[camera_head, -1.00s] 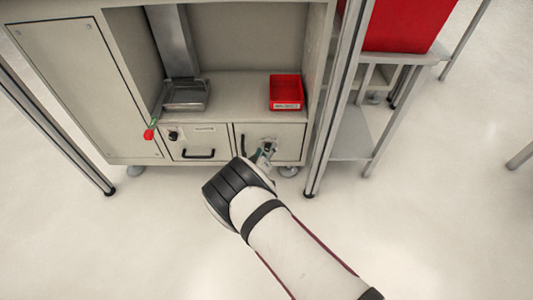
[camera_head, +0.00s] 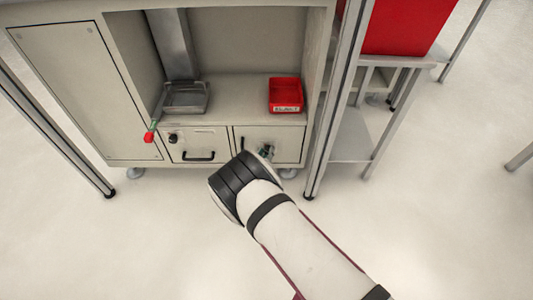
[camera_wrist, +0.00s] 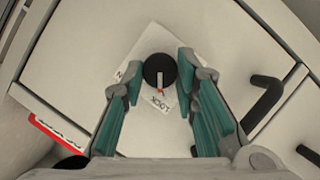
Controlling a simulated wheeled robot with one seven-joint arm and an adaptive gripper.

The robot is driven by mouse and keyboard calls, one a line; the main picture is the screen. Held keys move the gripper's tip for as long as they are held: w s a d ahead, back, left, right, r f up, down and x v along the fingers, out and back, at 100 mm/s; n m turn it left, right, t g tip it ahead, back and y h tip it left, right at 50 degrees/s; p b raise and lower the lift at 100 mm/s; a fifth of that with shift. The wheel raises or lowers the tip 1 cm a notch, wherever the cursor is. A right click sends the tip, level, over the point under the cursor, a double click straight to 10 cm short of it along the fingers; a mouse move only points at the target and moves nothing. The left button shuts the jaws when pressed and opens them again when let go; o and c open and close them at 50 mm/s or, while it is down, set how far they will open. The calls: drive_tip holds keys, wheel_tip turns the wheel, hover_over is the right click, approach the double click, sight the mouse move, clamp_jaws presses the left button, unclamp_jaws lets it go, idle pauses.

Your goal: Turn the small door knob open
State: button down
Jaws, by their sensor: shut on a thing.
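The small door knob (camera_wrist: 160,70) is round and black with a pale pointer bar. It sits on a white diamond-shaped label (camera_wrist: 157,103) reading "LOCK" on the cabinet door (camera_wrist: 225,35). In the wrist view the pointer is directed toward the "LOCK" lettering. My gripper (camera_wrist: 160,68) has its teal-padded fingers on both sides of the knob and is shut on it. In the head view my gripper (camera_head: 265,153) is at the right lower door (camera_head: 288,143), and my wrist hides most of it and the knob.
A black bar handle (camera_wrist: 262,105) stands out beside my right finger in the wrist view. The left lower door (camera_head: 195,144) has its own handle and black knob (camera_head: 173,137). A red bin (camera_head: 286,94) and metal tray (camera_head: 187,97) sit on the shelf above. A metal post (camera_head: 335,100) stands right.

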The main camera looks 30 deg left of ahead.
drive_tip(key=shift+w+d+m+g+y+b, duration=0.15)
drive_tip(key=shift+m+g+y, duration=0.45)
drive_tip(key=shift+m+y, duration=0.9)
drive_tip(key=shift+w+d+m+g+y+b, duration=0.15)
drive_tip(key=shift+m+g+y, duration=0.5)
drive_tip(key=shift+m, duration=1.6)
drive_tip(key=shift+d+m+g+y, duration=0.2)
drive_tip(key=shift+m+g+y, duration=0.35)
drive_tip(key=shift+m+y, duration=0.95)
drive_tip(key=shift+m+h, duration=0.25)
drive_tip(key=shift+m, duration=0.2)
drive_tip(key=c, duration=1.3)
unclamp_jaws()
drive_tip(key=v, duration=1.2)
